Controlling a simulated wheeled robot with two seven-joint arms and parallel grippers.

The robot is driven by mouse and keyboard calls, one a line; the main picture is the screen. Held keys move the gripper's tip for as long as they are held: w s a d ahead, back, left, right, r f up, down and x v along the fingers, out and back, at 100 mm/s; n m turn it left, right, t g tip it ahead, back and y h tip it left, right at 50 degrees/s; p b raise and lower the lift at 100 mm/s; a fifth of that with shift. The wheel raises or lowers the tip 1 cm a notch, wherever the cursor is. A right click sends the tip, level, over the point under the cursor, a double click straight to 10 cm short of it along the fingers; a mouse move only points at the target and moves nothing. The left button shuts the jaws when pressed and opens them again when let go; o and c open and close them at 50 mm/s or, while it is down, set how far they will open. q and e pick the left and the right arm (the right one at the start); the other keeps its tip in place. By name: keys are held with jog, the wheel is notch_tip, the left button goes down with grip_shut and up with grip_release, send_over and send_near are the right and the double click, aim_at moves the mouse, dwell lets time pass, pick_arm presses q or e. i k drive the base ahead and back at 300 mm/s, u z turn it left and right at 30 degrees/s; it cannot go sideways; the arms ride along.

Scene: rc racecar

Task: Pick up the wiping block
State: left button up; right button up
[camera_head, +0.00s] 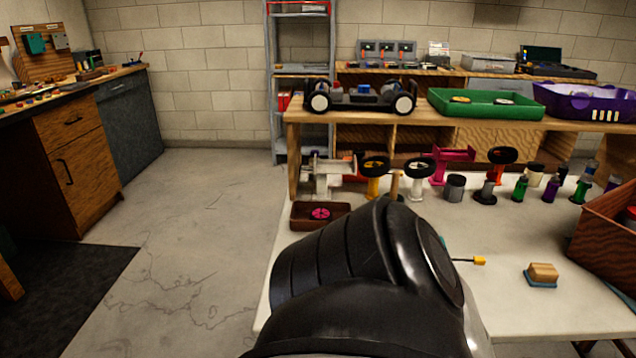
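The wiping block (543,272), a small tan block on a blue base, sits on the white table (535,312) at the right. It lies flat, with clear table around it. A large black part of my own arm fills the lower middle of the view, left of the block and apart from it. Neither of my grippers shows, so whether they are open or shut is hidden.
A thin tool with a yellow end (479,260) lies left of the block, partly behind my arm. A brown bin (606,243) stands close on its right. Several wheels, stands and bottles line the table's back. A brown tray (301,216) sits at left.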

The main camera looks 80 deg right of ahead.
aim_at(543, 274)
jog(key=i, duration=0.85)
jog(key=z, duration=4.95)
jog(key=i, duration=0.25)
jog(key=z, duration=0.05)
